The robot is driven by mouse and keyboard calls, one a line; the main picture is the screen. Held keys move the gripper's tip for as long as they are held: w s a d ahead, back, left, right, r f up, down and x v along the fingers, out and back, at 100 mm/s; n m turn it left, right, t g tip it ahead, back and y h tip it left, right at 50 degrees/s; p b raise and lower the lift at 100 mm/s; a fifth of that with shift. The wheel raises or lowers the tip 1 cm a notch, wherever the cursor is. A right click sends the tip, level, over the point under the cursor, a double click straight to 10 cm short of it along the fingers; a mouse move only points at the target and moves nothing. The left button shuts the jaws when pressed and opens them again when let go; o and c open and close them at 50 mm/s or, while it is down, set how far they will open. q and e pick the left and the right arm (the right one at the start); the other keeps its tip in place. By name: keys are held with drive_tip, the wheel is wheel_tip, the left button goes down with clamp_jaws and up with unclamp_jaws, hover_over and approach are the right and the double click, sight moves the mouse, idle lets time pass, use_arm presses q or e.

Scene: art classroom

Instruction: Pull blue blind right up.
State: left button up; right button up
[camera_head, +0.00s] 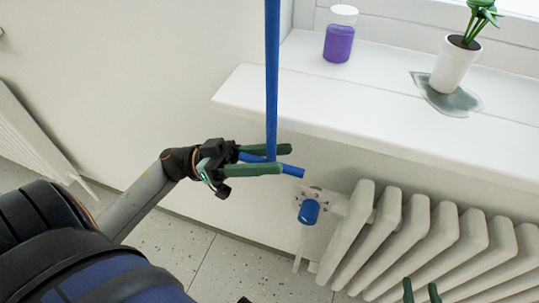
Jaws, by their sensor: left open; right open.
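A blue rod (272,80) hangs vertically from the top edge of the view, in front of the window sill. Its lower end meets a short blue bar (290,169) that lies nearly level. My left gripper (286,159) is open, with its two green fingers beside the bar, near the rod's lower end. I cannot tell whether the fingers touch it. My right gripper (421,292) shows only its green fingertips at the bottom edge, apart and in front of the radiator. The blind itself is out of view.
The white window sill (240,92) juts out behind the rod. On it stand a purple-filled jar (339,42) and a potted plant (454,68). A white radiator (393,240) with a blue valve knob (309,211) is below. Another radiator (30,140) is at left.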

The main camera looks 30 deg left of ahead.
use_arm(q)
drive_tip(key=c, duration=0.7)
clamp_jaws()
drive_tip(key=shift+w+a, duration=0.1)
idle(0.6)
